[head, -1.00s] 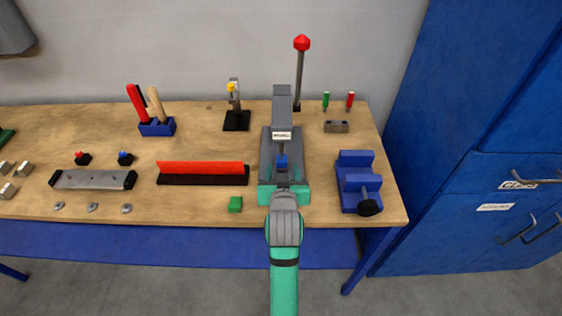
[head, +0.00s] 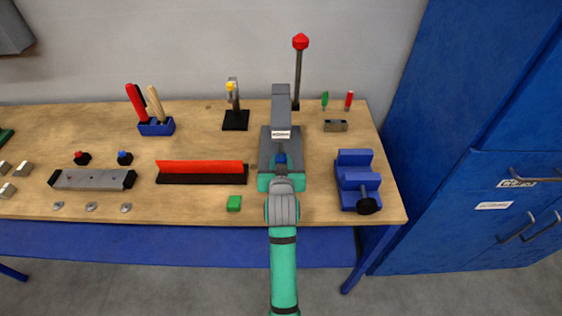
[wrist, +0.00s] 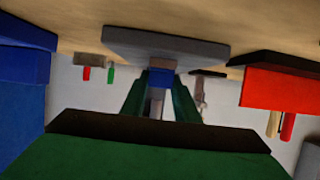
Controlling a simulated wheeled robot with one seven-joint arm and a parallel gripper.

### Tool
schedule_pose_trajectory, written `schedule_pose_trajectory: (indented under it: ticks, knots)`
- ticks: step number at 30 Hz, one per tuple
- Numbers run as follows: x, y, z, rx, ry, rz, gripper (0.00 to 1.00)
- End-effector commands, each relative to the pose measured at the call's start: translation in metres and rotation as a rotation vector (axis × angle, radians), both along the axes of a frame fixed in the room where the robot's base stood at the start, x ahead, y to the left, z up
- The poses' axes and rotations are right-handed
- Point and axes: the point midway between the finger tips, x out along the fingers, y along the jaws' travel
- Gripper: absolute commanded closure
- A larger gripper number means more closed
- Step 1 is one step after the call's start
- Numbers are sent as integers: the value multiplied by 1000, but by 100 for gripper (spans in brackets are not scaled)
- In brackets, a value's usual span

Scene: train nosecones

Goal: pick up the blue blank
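The blue blank (head: 281,157) sits at the front of the grey press (head: 281,105), under its arm. In the head view my gripper hides part of it. In the wrist view the blank (wrist: 159,77) shows between the far ends of my gripper's two green fingers (wrist: 160,83). The fingers stand apart, one on each side of it. I cannot make out whether they touch it. In the head view my gripper (head: 281,170) points at the press from the front edge of the bench.
A blue vise (head: 357,178) stands right of the press. A tall red-knobbed lever (head: 300,70) rises behind. The wooden bench (head: 310,205) is bare between press and vise.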

Motion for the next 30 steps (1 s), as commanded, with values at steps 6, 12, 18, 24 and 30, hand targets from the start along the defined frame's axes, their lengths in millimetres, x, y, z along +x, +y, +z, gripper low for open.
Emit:
schedule_pose_trajectory:
  ticks: [6,12,18,24,30]
  knots:
    - [0,0,0,0,0,0,98]
    - [0,0,2,0,-1,0,98]
    - [0,0,11,0,-2,0,98]
    - [0,0,24,0,-2,0,98]
    - [0,0,36,0,-1,0,98]
